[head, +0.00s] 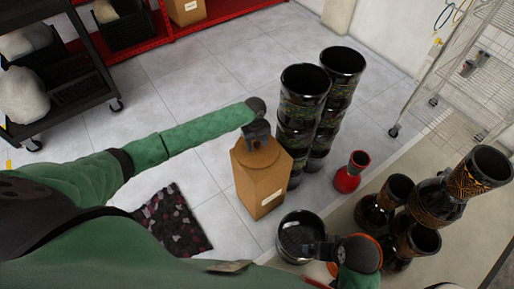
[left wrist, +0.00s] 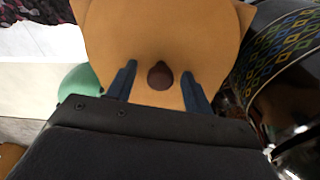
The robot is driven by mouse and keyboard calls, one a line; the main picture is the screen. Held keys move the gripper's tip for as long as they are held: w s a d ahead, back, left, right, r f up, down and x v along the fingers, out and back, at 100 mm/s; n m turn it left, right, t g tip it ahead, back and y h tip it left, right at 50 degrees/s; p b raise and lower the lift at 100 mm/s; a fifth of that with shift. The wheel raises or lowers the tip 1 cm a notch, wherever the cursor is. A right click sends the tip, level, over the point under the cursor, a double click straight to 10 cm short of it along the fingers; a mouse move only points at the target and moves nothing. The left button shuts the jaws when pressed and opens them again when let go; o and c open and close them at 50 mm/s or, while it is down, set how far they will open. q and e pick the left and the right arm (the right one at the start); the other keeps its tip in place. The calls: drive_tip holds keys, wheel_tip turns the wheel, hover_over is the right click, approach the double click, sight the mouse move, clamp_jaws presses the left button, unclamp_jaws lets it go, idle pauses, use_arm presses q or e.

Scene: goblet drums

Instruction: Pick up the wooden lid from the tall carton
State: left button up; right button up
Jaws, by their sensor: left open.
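The tall carton (head: 262,188) stands upright on the floor in the middle of the head view, with a white label on its front. The wooden lid (head: 252,158) lies on its top, partly hidden by my left gripper (head: 257,138). In the left wrist view the lid (left wrist: 160,25) is a wide tan disc with a dark round knob (left wrist: 160,75). My left gripper (left wrist: 158,88) is open, with one finger on each side of the knob and a gap on both sides. My right gripper (head: 318,250) is low in the head view, over a black pot; its jaws are unclear.
Tall black patterned drums (head: 302,105) stand close behind the carton on the right. The black pot (head: 298,230) is near its front right, and a red vase (head: 352,172) and more goblet drums (head: 420,240) stand further right. Floor left of the carton is clear beyond a dark mat (head: 174,222).

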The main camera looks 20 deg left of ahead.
use_arm(q)
drive_tip(key=shift+f, duration=0.2)
clamp_jaws()
